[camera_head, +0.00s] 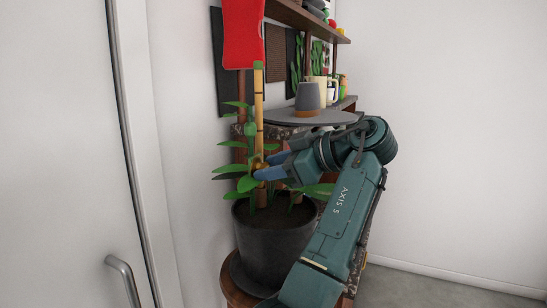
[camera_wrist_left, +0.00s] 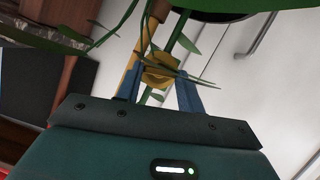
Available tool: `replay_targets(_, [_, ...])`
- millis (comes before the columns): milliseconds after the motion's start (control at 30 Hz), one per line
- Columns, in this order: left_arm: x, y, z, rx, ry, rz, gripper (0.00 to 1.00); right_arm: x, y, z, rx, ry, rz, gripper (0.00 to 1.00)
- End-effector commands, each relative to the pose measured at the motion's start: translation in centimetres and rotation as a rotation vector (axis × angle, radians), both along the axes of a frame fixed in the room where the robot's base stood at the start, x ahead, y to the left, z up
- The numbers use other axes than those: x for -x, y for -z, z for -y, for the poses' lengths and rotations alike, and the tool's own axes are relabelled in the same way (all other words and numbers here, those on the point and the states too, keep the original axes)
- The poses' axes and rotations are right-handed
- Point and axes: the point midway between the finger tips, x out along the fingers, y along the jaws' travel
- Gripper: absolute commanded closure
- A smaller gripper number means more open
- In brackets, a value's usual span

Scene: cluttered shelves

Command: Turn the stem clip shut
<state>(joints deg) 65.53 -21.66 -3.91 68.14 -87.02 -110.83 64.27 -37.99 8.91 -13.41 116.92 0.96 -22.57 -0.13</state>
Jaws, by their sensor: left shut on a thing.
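A yellow-gold stem clip (camera_wrist_left: 158,74) sits at the bamboo stake (camera_head: 259,110) and the green stem of a potted plant. It shows small in the head view (camera_head: 260,167). My left gripper (camera_head: 265,169) reaches in from the right at the stake. In the left wrist view its two blue fingers (camera_wrist_left: 160,88) are on either side of the clip and shut on it. Leaves and stems cross in front of part of the clip, and I cannot tell how far it is turned. My right gripper is not in view.
The plant stands in a dark pot (camera_head: 268,245) on a round wooden stand (camera_head: 232,288). A red cloth (camera_head: 243,35) hangs above the stake. A white door is on the left.

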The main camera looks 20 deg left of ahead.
Motion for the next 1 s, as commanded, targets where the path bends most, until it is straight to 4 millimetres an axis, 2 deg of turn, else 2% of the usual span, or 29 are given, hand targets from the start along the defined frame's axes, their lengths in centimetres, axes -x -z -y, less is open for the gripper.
replay_targets(500, [-0.04,-0.02,-0.06,-0.003,0.000,-0.024,0.85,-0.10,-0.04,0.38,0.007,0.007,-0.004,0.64])
replay_targets(533, [-0.04,-0.02,-0.06,-0.003,0.000,-0.024,0.61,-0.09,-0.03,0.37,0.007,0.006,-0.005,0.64])
replay_targets(800, [-0.03,-0.01,-0.04,-0.002,0.000,-0.024,0.40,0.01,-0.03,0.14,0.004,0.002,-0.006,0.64])
replay_targets(1000, [-0.03,-0.01,-0.02,-0.002,0.000,-0.024,0.40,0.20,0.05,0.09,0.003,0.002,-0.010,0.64])
